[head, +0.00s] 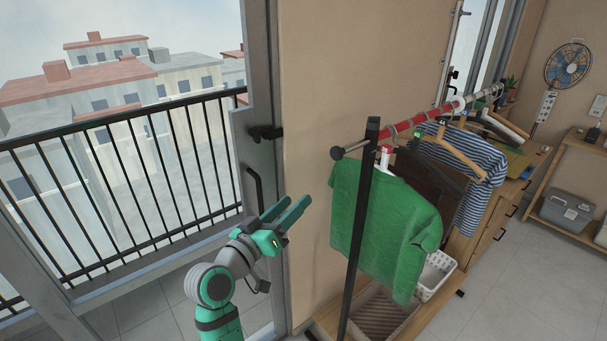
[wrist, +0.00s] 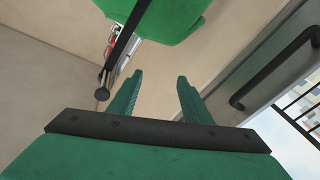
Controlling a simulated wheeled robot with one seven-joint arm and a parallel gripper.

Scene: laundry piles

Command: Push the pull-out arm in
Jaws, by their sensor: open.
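The pull-out arm appears to be the bar of the clothes rack, with a round dark knob (head: 337,153) jutting out past the black upright post (head: 358,230). A red section of the bar (head: 405,128) shows behind the post. In the wrist view the knob (wrist: 101,94) sits left of my fingers. My gripper (head: 294,204) is open and empty. It is left of and lower than the knob in the head view, apart from it. In the wrist view the gap between my fingers (wrist: 160,78) shows only wall.
A green shirt (head: 385,225) and a striped shirt (head: 480,165) hang on the rack. A white basket (head: 436,275) stands below. The balcony door frame with its black handle (head: 255,190) is close left of my gripper. Open floor (head: 510,295) lies at the right.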

